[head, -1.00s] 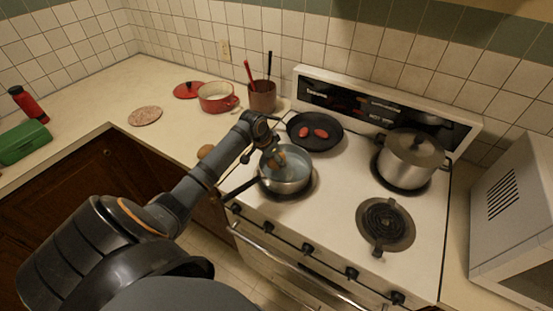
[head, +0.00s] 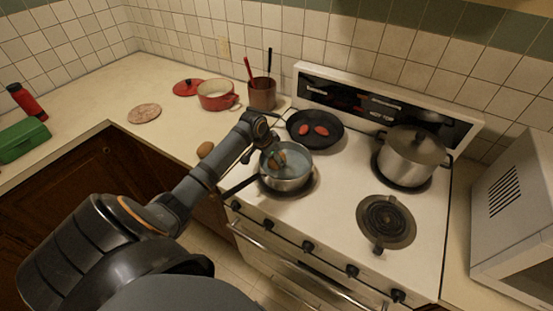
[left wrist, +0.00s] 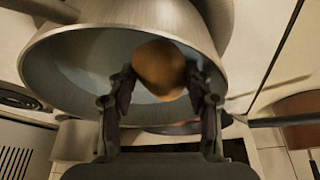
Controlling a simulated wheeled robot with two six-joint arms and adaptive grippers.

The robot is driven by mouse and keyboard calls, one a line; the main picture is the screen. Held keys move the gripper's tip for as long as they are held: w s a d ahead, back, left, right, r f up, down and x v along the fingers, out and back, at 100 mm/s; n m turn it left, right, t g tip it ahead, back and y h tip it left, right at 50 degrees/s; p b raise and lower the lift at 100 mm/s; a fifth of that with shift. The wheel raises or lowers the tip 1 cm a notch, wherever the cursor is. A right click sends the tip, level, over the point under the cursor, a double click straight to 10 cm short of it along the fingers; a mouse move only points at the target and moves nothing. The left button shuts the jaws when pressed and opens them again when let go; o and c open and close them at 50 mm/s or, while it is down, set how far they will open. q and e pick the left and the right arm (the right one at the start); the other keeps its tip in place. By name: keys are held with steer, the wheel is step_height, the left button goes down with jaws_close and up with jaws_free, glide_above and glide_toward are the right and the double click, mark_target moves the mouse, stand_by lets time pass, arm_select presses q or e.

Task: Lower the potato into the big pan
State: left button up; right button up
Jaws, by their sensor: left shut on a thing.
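A brown potato (left wrist: 158,68) is held between the two fingertips of my left gripper (left wrist: 160,88). In the head view, the left gripper (head: 274,160) points down inside the rim of a steel pan (head: 290,184) with a long dark handle, on the front left burner. In the left wrist view, the pan's wall (left wrist: 75,75) surrounds the potato and fingertips; I cannot tell whether the potato touches the water or bottom. My right gripper is not in view.
A black frying pan (head: 326,140) with two red pieces stands behind, and a lidded steel pot (head: 411,160) at right. Another potato (head: 205,149) lies at the counter edge, near a utensil crock (head: 262,95) and red pot (head: 215,98).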

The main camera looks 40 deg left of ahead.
arm_select(q)
steer(key=shift+f, duration=0.3)
stand_by(0.5)
steer(key=o, duration=1.5)
steer(key=shift+s+a+r, duration=0.1)
steer(key=shift+s+r, duration=0.05)
steer(key=shift+r, duration=0.2)
steer(key=v, duration=1.1)
steer(key=shift+s, duration=0.2)
